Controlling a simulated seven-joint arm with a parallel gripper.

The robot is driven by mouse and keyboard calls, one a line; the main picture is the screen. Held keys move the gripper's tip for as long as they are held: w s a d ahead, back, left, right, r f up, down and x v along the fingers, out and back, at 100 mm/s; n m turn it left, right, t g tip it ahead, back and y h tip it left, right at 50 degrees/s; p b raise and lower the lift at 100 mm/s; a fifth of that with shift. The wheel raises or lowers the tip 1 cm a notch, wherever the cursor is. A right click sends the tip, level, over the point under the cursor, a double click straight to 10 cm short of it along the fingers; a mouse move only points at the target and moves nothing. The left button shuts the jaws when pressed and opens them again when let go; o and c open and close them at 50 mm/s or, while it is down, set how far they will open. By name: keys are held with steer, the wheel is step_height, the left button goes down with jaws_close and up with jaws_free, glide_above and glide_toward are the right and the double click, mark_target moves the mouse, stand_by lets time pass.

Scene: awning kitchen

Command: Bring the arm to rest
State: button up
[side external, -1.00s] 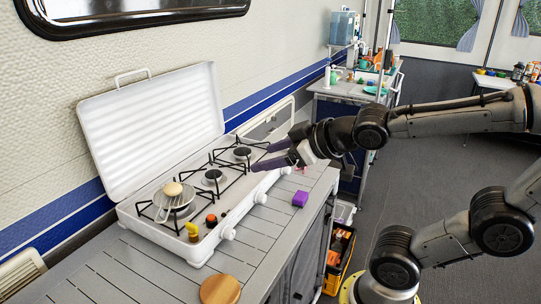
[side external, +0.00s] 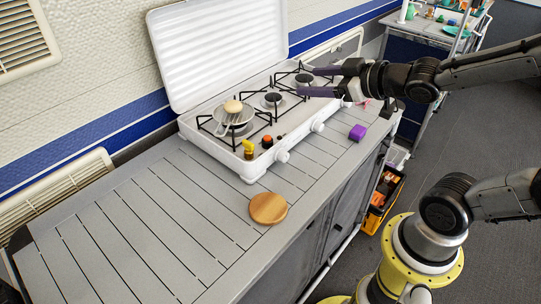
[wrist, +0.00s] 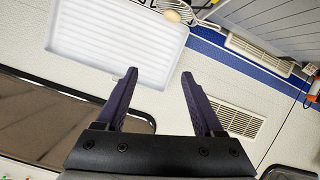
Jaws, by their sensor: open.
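My gripper (side external: 306,81) is open, with its two purple fingers apart and nothing seen between them. In the side external view it is above the far right end of the white camp stove (side external: 189,124), pointing left. In the wrist view the fingers (wrist: 158,88) spread in front of the wall and the stove's raised lid (wrist: 105,35). A round pale item (side external: 233,106) sits in a pan on the nearest burner; it also shows at the top of the wrist view (wrist: 172,16).
Small yellow and orange items stand on the stove's front left. A crate (side external: 383,200) is on the floor. The counter's left part is clear.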

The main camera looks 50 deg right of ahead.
step_height(320, 180, down, 8)
steer(key=n+y, duration=0.1)
steer(key=y, duration=0.2)
steer(key=shift+w+f, duration=0.2)
steer(key=shift+w, duration=0.05)
steer(key=shift+a, duration=0.1)
